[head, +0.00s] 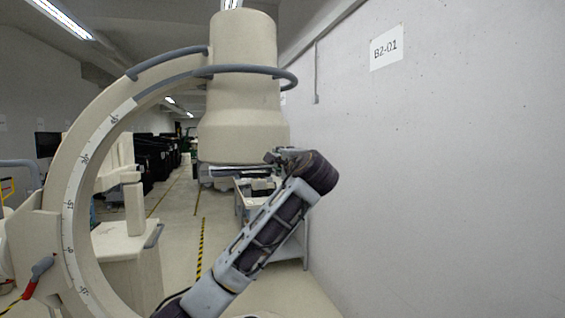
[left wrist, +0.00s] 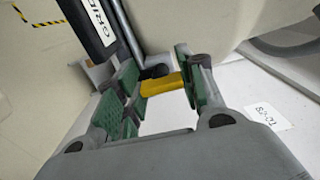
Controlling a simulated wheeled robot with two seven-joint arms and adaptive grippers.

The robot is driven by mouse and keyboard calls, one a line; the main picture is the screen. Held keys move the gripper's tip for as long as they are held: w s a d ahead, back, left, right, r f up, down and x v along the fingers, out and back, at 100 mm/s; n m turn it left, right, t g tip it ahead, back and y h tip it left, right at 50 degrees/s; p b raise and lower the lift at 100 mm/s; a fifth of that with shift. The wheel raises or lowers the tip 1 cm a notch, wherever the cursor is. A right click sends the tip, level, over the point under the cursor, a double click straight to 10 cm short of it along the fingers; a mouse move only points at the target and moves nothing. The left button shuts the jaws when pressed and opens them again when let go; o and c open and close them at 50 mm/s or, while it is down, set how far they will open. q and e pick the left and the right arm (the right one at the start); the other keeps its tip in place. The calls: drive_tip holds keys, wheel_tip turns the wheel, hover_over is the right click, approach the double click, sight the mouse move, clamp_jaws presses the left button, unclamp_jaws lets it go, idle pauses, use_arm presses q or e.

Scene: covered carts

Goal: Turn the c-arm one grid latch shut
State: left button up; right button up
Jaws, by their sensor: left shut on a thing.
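The C-arm (head: 68,200) stands at the left of the head view, with its large pale cylindrical head (head: 238,110) at the top. My left gripper (head: 274,157) is at the lower right of that head, beside its underside. In the left wrist view the green-padded fingers of my left gripper (left wrist: 160,86) are shut on a short yellow latch (left wrist: 161,85). A dark bar lettered GRID (left wrist: 92,25) lies just beyond the latch. The latch is too small and covered to make out in the head view. My right gripper is in neither view.
A plain wall (head: 440,160) with a B2-01 sign (head: 386,48) runs close along the right. A cart (head: 291,246) stands behind my left arm. A pale cabinet (head: 128,262) stands inside the C-arm's curve. A floor aisle with striped tape runs back between.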

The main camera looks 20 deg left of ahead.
use_arm(q)
drive_tip(key=o, duration=1)
drive_tip(key=shift+v, duration=6)
drive_tip(key=shift+w, duration=0.1)
